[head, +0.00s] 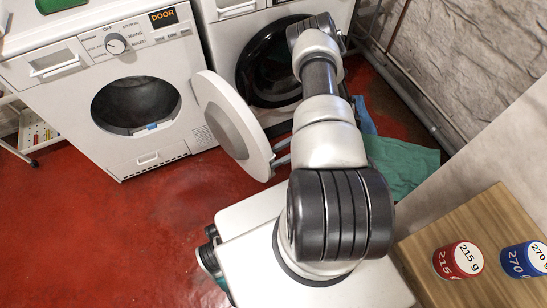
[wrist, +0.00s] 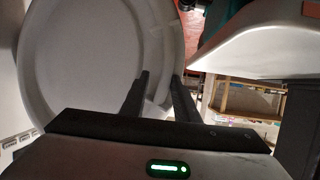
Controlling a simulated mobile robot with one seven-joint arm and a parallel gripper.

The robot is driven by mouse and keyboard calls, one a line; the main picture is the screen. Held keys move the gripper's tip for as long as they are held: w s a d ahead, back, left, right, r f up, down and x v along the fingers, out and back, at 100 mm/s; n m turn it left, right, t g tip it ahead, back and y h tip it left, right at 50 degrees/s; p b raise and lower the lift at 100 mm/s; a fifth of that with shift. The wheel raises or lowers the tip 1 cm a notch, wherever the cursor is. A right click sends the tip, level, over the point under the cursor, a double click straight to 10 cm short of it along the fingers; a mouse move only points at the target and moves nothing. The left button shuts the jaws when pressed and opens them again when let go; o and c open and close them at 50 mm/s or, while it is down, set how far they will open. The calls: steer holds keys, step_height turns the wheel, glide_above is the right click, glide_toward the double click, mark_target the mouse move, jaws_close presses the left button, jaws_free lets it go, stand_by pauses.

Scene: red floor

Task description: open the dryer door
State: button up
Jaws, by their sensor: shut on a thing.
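The dryer (head: 115,150) is the left white machine, with a dial and a display reading DOOR. Its round white door (head: 232,118) stands swung well open to the right, and the dark drum opening (head: 136,104) is exposed. My gripper (head: 280,153) is at the door's outer right edge, partly hidden behind my arm. In the wrist view the door (wrist: 80,60) fills the left side. My two dark fingers (wrist: 161,88) are on either side of its rim, shut on it.
A second white machine (head: 272,62) with a dark round door stands behind my arm. A teal cloth (head: 402,167) lies on the red floor. A wooden table (head: 490,225) at lower right holds a red can (head: 458,261) and a blue can (head: 525,259). Floor at left front is clear.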

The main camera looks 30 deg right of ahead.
steer(key=p+v, duration=0.1)
steer(key=v, duration=1.5)
steer(key=shift+s+r, duration=0.1)
